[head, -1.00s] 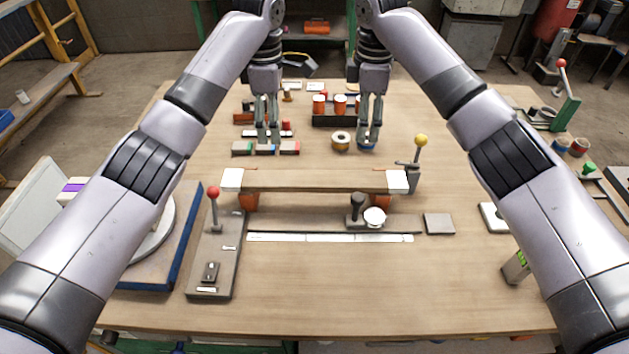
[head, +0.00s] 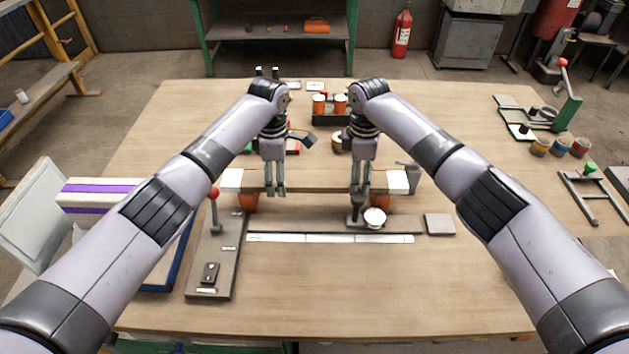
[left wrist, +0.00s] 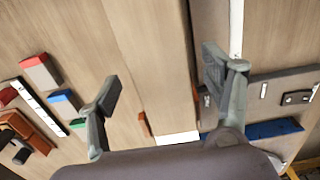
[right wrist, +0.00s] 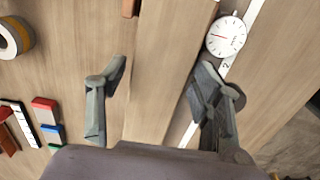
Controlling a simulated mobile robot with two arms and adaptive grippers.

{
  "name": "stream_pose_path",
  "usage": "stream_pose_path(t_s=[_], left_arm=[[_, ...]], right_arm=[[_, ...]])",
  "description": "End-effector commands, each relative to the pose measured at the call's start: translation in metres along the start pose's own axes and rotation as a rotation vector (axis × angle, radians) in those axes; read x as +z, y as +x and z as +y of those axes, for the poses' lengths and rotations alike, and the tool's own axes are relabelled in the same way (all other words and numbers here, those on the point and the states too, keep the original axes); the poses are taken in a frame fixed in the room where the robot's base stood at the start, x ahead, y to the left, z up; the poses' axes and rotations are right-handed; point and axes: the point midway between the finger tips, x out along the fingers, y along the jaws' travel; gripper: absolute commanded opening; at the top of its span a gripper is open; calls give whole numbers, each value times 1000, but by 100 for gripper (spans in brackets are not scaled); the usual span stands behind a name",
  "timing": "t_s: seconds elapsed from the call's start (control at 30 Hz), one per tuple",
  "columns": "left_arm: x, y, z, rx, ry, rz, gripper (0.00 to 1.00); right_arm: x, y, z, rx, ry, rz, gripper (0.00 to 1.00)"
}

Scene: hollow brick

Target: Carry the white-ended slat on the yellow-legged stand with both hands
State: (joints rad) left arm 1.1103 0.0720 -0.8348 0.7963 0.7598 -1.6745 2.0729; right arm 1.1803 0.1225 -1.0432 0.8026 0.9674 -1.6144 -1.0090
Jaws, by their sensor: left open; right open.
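The white-ended slat (head: 315,181) is a long wooden bar with white ends, lying level across two orange supports (head: 248,202) on the table. No yellow legs show under it; a yellow-legged wooden stand (head: 38,82) is at the far left, off the table. My left gripper (head: 276,190) is open over the slat's left part. In the left wrist view its fingers (left wrist: 162,82) lie on either side of the slat (left wrist: 150,40), near a white end. My right gripper (head: 361,194) is open over its right part, fingers (right wrist: 160,78) on either side of the slat (right wrist: 172,40). Contact cannot be told.
A dial gauge (head: 374,218) stands just in front of the slat's right part. A red-knobbed lever plate (head: 215,255) is at front left, and a white ruler (head: 330,239) lies in front. Orange cups (head: 319,104) stand behind. The front table area is clear.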

Motion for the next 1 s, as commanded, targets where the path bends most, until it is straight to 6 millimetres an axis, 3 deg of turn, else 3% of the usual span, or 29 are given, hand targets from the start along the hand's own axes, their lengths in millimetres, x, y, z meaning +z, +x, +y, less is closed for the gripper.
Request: stream_pose_path(t_s=[0.37, 1.0], left_arm=[[0, 4, 0, -1, 0, -1, 73], [0, 4, 0, 0, 0, -1, 31]], right_arm=[[0, 4, 0, 0, 0, 0, 60], [0, 4, 0, 1, 0, 0, 17]])
